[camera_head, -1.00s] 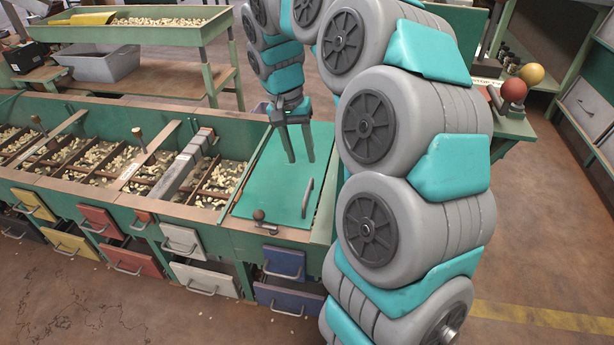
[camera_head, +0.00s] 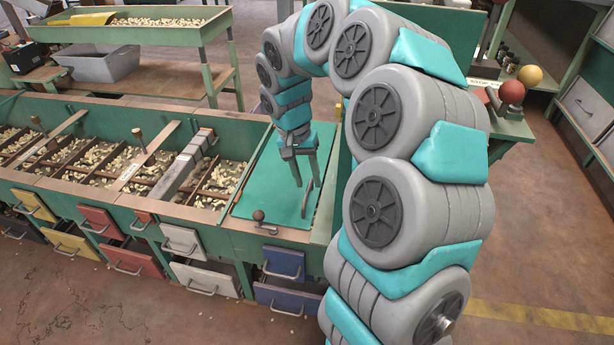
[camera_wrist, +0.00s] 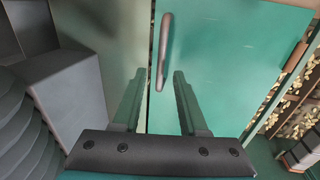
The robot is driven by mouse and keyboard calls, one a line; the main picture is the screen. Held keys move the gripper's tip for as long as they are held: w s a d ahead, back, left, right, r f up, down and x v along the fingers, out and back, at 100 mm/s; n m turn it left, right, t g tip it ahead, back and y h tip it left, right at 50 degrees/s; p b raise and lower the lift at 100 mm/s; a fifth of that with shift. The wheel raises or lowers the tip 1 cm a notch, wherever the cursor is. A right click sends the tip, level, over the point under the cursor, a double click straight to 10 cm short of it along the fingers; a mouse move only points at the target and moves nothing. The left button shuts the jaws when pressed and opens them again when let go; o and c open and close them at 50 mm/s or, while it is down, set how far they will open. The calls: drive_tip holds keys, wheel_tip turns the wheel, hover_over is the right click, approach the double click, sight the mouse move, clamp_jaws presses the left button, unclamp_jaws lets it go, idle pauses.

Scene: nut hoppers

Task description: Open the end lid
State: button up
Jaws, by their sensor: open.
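The end lid (camera_head: 262,180) is a flat green panel, lying shut on the right end of the hopper bench. Its dark bar handle (camera_head: 307,199) stands near the lid's right edge. The lid (camera_wrist: 225,60) and handle (camera_wrist: 164,45) also show in the wrist view. My gripper (camera_head: 307,184) is open and empty above the lid, pointing down at the handle. In the wrist view my gripper (camera_wrist: 159,75) has its fingers on either side of the handle's near end in the picture. I cannot tell whether they touch it or how far above it they are.
A round-knobbed latch (camera_head: 259,217) sits at the lid's front edge. Open nut compartments (camera_head: 210,180) lie to the left, with coloured drawers (camera_head: 285,262) below. A green table with red and yellow balls (camera_head: 512,92) stands to the right.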

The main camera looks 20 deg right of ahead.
drive_tip(key=shift+c, duration=0.3)
clamp_jaws()
idle(1.0)
